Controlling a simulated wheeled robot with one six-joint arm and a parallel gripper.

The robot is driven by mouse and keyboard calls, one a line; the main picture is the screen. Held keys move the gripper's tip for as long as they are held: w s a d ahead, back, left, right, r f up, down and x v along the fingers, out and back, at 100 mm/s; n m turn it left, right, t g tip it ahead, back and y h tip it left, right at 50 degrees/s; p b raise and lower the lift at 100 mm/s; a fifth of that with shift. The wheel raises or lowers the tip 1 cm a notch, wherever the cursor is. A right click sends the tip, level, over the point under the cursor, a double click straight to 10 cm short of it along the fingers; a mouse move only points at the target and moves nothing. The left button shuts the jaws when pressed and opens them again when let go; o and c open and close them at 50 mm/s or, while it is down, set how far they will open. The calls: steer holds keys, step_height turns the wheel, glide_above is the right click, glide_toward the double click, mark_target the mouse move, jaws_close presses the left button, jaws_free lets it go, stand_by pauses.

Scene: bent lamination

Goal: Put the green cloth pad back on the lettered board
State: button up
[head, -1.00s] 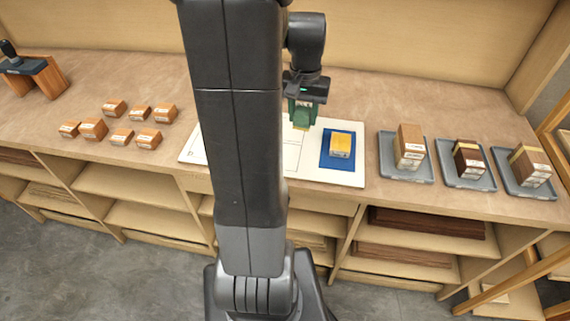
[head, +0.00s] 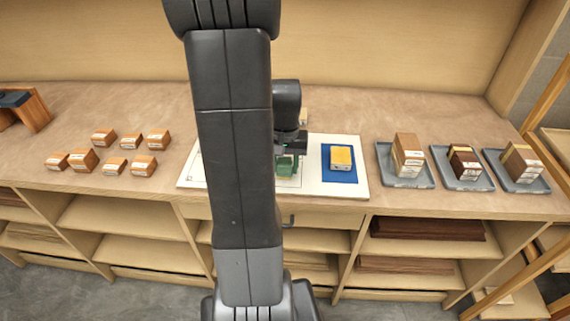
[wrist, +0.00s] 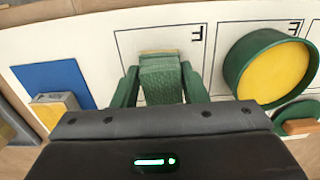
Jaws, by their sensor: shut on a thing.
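My gripper (wrist: 160,88) is shut on the green cloth pad (wrist: 162,78), a block-like piece with a woven surface and a yellowish strip at its far end. In the head view, my gripper (head: 288,158) and the pad (head: 285,172) are low over the white lettered board (head: 345,187), left of the blue cloth. In the wrist view, the pad covers part of an outlined square marked F on the board (wrist: 232,28). I cannot tell whether the pad touches the board. My arm hides much of the board's left half in the head view.
A blue cloth (head: 336,176) with a yellow-topped block (head: 341,158) lies on the board's right. A round green-rimmed yellow thing (wrist: 272,72) stands close right in the wrist view. Several wooden blocks (head: 103,137) are at left; grey trays (head: 405,182) with blocks are at right.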

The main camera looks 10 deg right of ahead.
mark_target(285, 163)
steer(key=shift+f, duration=0.2)
steer(key=o, duration=0.9)
step_height(285, 163, up, 12)
steer(key=shift+r, duration=0.2)
steer(key=shift+o, duration=0.4)
